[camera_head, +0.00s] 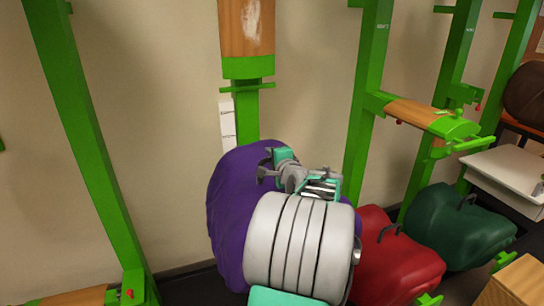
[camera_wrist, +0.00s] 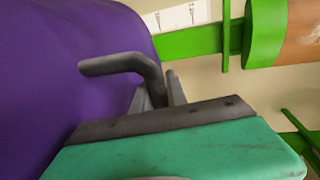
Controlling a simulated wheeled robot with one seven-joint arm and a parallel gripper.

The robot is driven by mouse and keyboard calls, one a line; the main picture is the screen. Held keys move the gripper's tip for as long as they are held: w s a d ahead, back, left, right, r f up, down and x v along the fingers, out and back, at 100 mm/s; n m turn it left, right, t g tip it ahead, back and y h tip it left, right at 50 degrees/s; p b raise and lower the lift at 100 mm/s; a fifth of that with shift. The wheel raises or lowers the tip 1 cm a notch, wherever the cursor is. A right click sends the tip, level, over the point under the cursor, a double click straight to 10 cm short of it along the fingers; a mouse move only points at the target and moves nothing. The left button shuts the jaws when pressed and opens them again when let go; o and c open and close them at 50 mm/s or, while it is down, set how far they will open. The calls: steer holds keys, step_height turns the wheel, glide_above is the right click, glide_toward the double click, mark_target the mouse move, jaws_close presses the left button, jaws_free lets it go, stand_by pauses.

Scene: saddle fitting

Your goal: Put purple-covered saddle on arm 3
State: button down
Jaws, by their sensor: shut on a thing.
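The purple-covered saddle (camera_head: 232,205) hangs at my gripper (camera_head: 272,172) in the middle of the head view, in front of a green post. My gripper is shut on the saddle's dark bent handle, which shows in the wrist view (camera_wrist: 125,65). In the wrist view the purple cover (camera_wrist: 60,75) fills the left side. My arm hides the saddle's right and lower parts in the head view. Wood-topped green rack arms show: one above the saddle (camera_head: 247,28), one at the right (camera_head: 415,113), one at the lower left (camera_head: 75,298). I cannot read which is arm 3.
A red-covered saddle (camera_head: 400,262) and a green-covered saddle (camera_head: 462,228) sit low at the right. A white table (camera_head: 510,170) stands at the far right, with a brown saddle (camera_head: 526,92) behind it. Green posts (camera_head: 75,130) line the beige wall.

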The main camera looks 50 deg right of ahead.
steer(key=shift+r, duration=0.25)
steer(key=c, duration=1.3)
jaws_free()
steer(key=shift+o, duration=0.2)
steer(key=shift+f, duration=0.5)
steer(key=r+b+v, duration=0.1)
steer(key=v, duration=0.7)
steer(key=w+a+f+n+g+y+p, duration=0.1)
steer(key=w+a+f+n+g+y, duration=0.15)
steer(key=a+n, duration=0.45)
steer(key=w+a+f+n+g+y+p, duration=0.1)
steer(key=w+a+f+n+y, duration=0.15)
steer(key=a, duration=0.95)
steer(key=w+a+f+n+g+y, duration=0.1)
steer(key=w+a+f+n+y, duration=0.2)
steer(key=a, duration=0.6)
steer(key=s+a+f+n+g+p, duration=0.1)
steer(key=s+a+f+n+g, duration=0.1)
steer(key=s+a+n, duration=0.4)
steer(key=s+a+f+n+g, duration=0.2)
steer(key=s+a+n+g, duration=0.2)
steer(key=a, duration=0.6)
steer(key=s+n, duration=0.2)
steer(key=s, duration=0.1)
steer(key=shift+a+f+p, duration=0.2)
steer(key=shift+p, duration=0.2)
